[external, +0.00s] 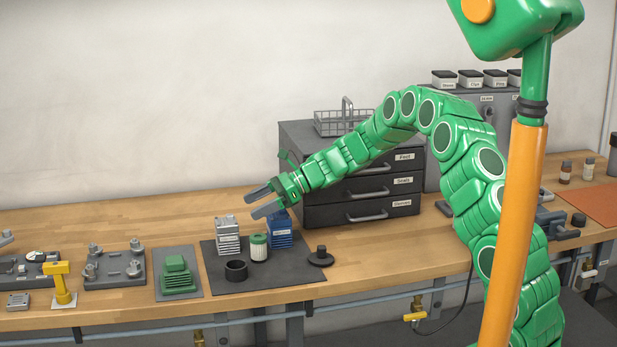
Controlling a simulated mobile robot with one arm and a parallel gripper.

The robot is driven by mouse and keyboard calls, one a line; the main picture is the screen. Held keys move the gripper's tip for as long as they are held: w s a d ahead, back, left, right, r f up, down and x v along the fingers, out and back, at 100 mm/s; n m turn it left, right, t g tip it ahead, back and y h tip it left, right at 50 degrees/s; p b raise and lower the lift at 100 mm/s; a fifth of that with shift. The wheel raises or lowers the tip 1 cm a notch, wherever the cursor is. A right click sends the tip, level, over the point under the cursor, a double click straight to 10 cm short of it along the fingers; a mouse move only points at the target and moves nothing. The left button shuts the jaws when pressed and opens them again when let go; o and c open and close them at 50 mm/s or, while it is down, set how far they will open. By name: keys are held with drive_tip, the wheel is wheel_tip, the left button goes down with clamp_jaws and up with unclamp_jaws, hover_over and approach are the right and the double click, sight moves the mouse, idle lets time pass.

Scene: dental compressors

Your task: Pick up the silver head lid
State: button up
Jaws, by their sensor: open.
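A silver finned block (228,240), which looks like the silver head lid, stands upright on the dark mat (285,280) on the wooden bench. My gripper (251,206) is open, with its two grey fingers pointing left. The fingers look empty and apart from the silver block. How high they are above the mat is hard to tell.
A green-capped jar (259,248), a black ring (236,270) and a black knobbed disc (320,258) stand close by. A green finned block (177,276) lies on a grey mat to the left. A dark drawer cabinet (350,190) stands behind, under my arm.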

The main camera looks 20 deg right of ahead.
sight(222, 222)
drive_tip(key=shift+x, duration=4.05)
drive_tip(key=shift+w+d+f, duration=0.1)
drive_tip(key=shift+w, duration=0.1)
